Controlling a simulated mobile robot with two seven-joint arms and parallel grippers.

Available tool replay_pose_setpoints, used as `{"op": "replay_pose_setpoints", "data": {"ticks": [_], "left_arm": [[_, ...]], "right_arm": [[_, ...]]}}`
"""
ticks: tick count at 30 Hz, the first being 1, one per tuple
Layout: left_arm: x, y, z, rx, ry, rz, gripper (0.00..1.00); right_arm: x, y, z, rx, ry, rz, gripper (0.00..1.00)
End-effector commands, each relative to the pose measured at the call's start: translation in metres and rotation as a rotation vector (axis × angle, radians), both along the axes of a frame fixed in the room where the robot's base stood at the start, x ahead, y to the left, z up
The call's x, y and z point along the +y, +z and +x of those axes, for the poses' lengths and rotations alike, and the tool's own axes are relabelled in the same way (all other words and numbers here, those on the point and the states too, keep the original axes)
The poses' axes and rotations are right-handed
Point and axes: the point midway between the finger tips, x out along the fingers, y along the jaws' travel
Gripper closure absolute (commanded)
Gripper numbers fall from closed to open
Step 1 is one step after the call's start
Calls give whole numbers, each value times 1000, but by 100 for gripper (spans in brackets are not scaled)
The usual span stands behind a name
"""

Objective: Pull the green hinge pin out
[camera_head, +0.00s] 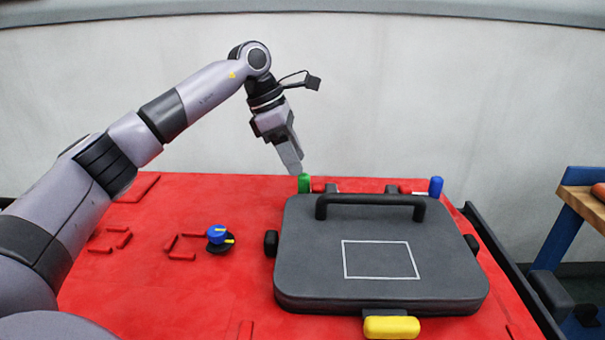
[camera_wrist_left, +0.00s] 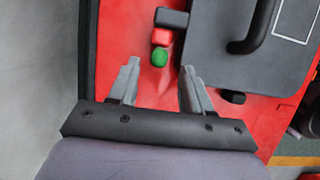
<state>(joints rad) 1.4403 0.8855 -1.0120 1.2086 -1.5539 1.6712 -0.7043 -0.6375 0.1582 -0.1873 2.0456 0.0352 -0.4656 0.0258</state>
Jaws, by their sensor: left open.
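The green hinge pin (camera_head: 304,183) stands at the back left corner of the dark grey lid (camera_head: 310,270), beside a red hinge part (camera_head: 319,187). In the left wrist view the round green top of the pin (camera_wrist_left: 159,57) lies ahead of and between my two fingers. My left gripper (camera_head: 298,170) points down just above the pin in the head view. Its fingers (camera_wrist_left: 158,80) are apart with nothing between them. The exact height gap to the pin is hard to tell. My right gripper is in neither view.
A blue pin (camera_head: 436,187) stands at the lid's back right corner. The lid has a black handle (camera_head: 370,202) and a yellow latch (camera_head: 391,327) in front. A blue and yellow knob (camera_head: 218,236) sits on the red surface (camera_head: 150,285) to the left. A pale wall (camera_head: 430,100) stands behind.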

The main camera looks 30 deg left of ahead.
Motion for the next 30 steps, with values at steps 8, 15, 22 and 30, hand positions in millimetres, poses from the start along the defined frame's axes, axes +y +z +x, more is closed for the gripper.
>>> {"op": "replay_pose_setpoints", "data": {"ticks": [8, 15, 22, 30], "left_arm": [[-12, -32, 7, 0, -1, 1, 51], [-13, -35, 8, -1, -1, 1, 51], [-13, -35, 7, 0, -1, 0, 100], [-6, -34, 4, 2, 1, 0, 100]], "right_arm": [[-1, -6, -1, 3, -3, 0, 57], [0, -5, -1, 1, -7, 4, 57], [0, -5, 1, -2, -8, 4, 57], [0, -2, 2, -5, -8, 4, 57]]}}
